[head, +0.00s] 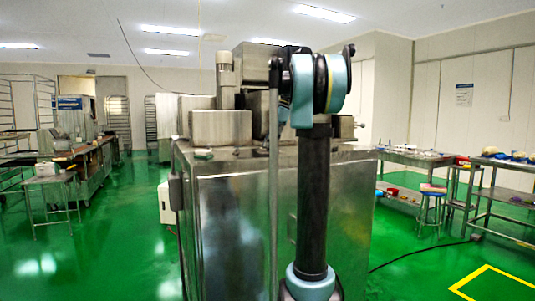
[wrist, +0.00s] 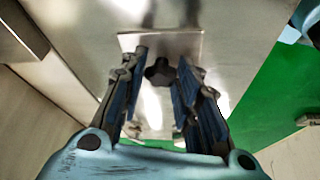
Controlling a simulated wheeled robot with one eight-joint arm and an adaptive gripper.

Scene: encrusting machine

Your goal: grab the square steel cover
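In the wrist view my gripper (wrist: 160,76) is open, with its two dark fingers apart. A dark lobed knob (wrist: 160,73) shows between the fingertips, in front of a shiny square-edged steel plate (wrist: 160,42). This plate may be the square steel cover, but I cannot be sure. I see no clear contact between the fingers and the knob. In the head view a boxy steel cover (head: 220,127) sits on top of the steel machine (head: 228,230), left of my arm. My gripper is hidden behind my arm there.
A taller steel housing (head: 255,65) rises at the machine's back. A steel table (head: 415,158) with small items stands at right, with a stool (head: 432,205) beside it. A wheeled bench (head: 92,175) stands at left. Green floor is open on both sides of the machine.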

